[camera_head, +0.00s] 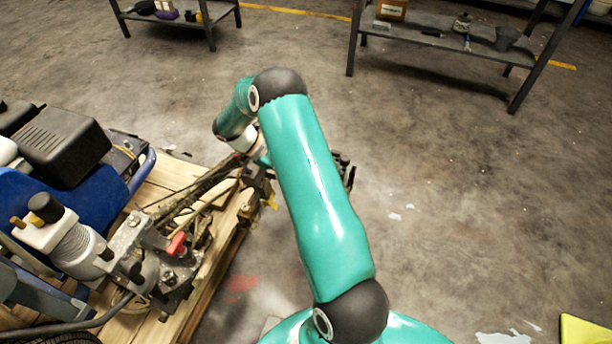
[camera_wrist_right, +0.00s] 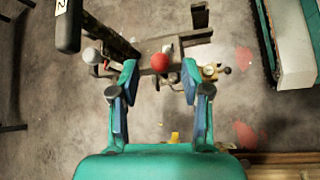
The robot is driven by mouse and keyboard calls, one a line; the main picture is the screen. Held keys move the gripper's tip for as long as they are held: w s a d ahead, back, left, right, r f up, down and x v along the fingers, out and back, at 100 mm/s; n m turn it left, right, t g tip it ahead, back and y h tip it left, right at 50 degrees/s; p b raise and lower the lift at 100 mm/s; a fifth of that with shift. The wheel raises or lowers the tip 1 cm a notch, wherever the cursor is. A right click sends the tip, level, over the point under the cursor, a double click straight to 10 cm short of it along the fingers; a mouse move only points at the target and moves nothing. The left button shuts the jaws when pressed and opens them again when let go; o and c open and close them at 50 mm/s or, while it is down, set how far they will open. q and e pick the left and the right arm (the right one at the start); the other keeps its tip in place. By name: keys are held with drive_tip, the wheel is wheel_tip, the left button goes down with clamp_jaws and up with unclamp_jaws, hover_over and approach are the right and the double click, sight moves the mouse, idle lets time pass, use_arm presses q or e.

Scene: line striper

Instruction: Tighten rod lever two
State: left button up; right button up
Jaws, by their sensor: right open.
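The line striper (camera_head: 120,220) stands at the left in the head view. A red ball knob (camera_wrist_right: 160,62) shows between the fingertips, with no clear contact visible. A white ball knob (camera_wrist_right: 92,56) sits left of the fingers on the same metal rod assembly. I cannot tell which of these belongs to rod lever two. My left gripper is out of view.
The striper rests on a wooden pallet (camera_head: 225,245). Two shelves, one of them at the upper right (camera_head: 450,40), stand at the back.

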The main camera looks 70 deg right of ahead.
drive_tip(key=v, duration=0.8)
drive_tip(key=shift+w+r, duration=0.15)
drive_tip(key=shift+w, duration=0.2)
